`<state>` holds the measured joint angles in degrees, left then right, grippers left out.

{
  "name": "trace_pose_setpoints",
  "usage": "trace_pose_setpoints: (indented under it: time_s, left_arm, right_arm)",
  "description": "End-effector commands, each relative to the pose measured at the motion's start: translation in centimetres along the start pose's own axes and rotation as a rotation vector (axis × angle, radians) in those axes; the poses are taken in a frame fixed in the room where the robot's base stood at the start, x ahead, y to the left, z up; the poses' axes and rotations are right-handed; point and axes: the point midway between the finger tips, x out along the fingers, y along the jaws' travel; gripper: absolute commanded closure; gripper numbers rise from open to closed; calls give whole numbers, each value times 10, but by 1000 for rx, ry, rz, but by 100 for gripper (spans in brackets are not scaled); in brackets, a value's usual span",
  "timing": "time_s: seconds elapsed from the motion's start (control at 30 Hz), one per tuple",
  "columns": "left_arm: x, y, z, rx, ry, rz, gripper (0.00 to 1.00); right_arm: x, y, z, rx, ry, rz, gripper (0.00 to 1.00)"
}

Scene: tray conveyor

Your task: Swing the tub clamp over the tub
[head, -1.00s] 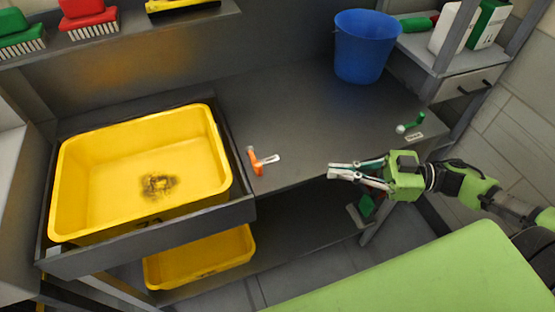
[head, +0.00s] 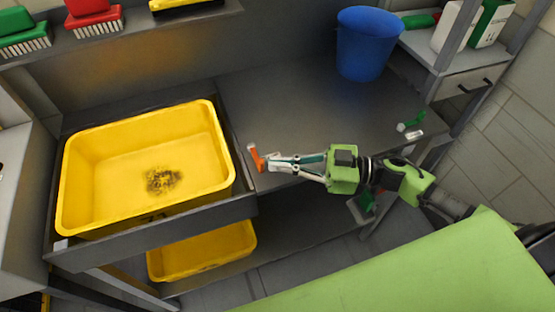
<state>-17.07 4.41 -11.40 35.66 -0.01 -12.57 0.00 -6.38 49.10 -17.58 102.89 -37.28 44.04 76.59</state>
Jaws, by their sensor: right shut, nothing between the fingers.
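The yellow tub (head: 215,140) sits in a dark frame at the left of the bench, with a dark stain on its floor. The tub clamp (head: 256,157) is an orange lever with a pale arm, on the bench just right of the tub. Its pale arm points right, away from the tub, and is partly hidden behind my gripper's fingertips. My right gripper (head: 283,163) is shut with nothing held, its fingertips at the clamp's pale arm. Whether they touch it I cannot tell. My left gripper is not in view.
A blue bucket (head: 362,48) stands at the back right of the bench. A green-handled lever (head: 412,122) is at the bench's right edge. Another yellow tub (head: 205,252) is on the shelf below. Brushes stand on the upper left shelf. The bench middle is clear.

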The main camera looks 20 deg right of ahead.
Motion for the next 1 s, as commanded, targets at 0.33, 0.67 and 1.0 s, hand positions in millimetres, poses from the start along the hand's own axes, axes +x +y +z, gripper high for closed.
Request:
trace_pose_setpoints:
  time_s: [0.33,0.67,1.0]
  left_arm:
    - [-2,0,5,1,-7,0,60]
    - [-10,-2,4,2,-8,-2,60]
    - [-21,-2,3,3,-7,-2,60]
  right_arm:
    - [7,0,0,0,-1,0,100]
    - [10,-3,-2,4,0,24,100]
    - [15,-6,-2,3,0,78,100]
